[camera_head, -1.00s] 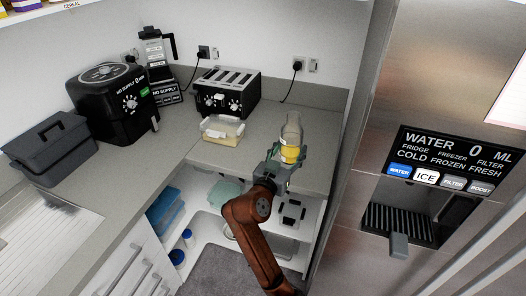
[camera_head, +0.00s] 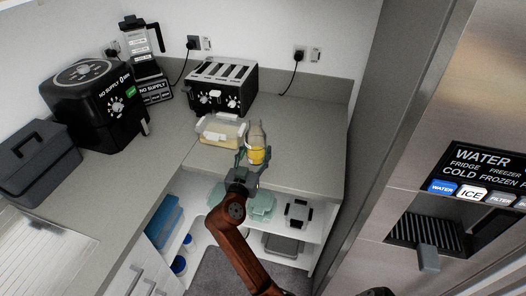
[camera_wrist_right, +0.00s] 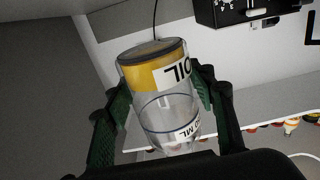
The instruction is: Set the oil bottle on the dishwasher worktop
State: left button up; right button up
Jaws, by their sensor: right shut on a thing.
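The oil bottle (camera_head: 257,146) is clear with yellow oil in its lower part. It is held about upright over the front part of the worktop (camera_head: 300,165); I cannot tell whether its base touches the surface. My right gripper (camera_head: 246,165) is shut around the bottle. In the right wrist view the bottle (camera_wrist_right: 160,95) appears inverted between the two dark green fingers (camera_wrist_right: 160,105), its label partly readable. My left gripper is not in view.
A lidded food container (camera_head: 222,129) sits close left of the bottle, with a toaster (camera_head: 222,85) behind. An air fryer (camera_head: 95,105) and grey box (camera_head: 40,155) stand farther left. Open shelves (camera_head: 318,232) lie below the worktop. The fridge (camera_head: 405,120) stands right. The worktop's right side is clear.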

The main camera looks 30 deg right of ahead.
jog(key=w+d+f, duration=0.3)
jog(key=f, duration=0.1)
jog(key=w+d+f+b, duration=0.1)
jog(key=w+d+f, duration=0.2)
jog(key=d, duration=0.1)
jog(key=shift+w+d+f, duration=0.25)
jog(key=shift+w+f, duration=0.1)
jog(key=f, duration=0.2)
jog(key=f+b, duration=0.1)
jog(key=shift+w+d+f, duration=0.2)
jog(key=shift+d+f, duration=0.1)
jog(key=shift+f, duration=0.1)
jog(key=shift+a, duration=0.1)
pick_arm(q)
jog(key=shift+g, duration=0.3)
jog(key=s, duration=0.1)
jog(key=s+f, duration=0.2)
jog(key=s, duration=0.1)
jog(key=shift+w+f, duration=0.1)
